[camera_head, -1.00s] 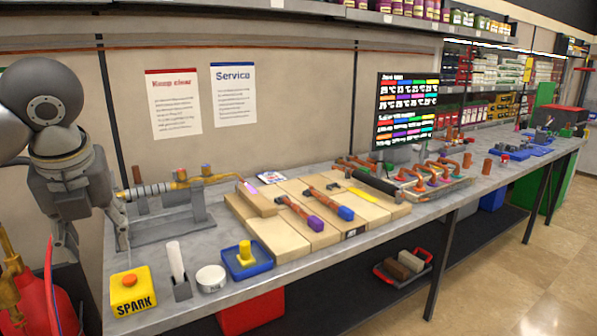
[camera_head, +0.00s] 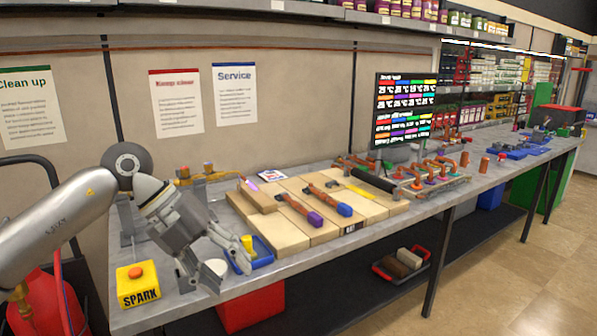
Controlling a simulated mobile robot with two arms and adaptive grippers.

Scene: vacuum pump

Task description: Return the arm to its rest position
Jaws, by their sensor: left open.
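My left arm comes in from the left edge, bent at the elbow. My left gripper (camera_head: 209,268) points down over the near left end of the workbench (camera_head: 330,248). It is open, with nothing seen between its fingers. It is just left of the blue tray (camera_head: 262,258) with a yellow piece in it, and right of the yellow SPARK box (camera_head: 138,284). The gripper and forearm hide part of the bench, including the white holder and round white item seen earlier. My right gripper is not in view.
Wooden boards (camera_head: 290,228) with copper-and-coloured tools lie mid-bench. A dark screen (camera_head: 403,110) stands behind them. A red cylinder (camera_head: 45,300) stands at the lower left. A red box (camera_head: 250,306) sits under the bench. The floor at right is clear.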

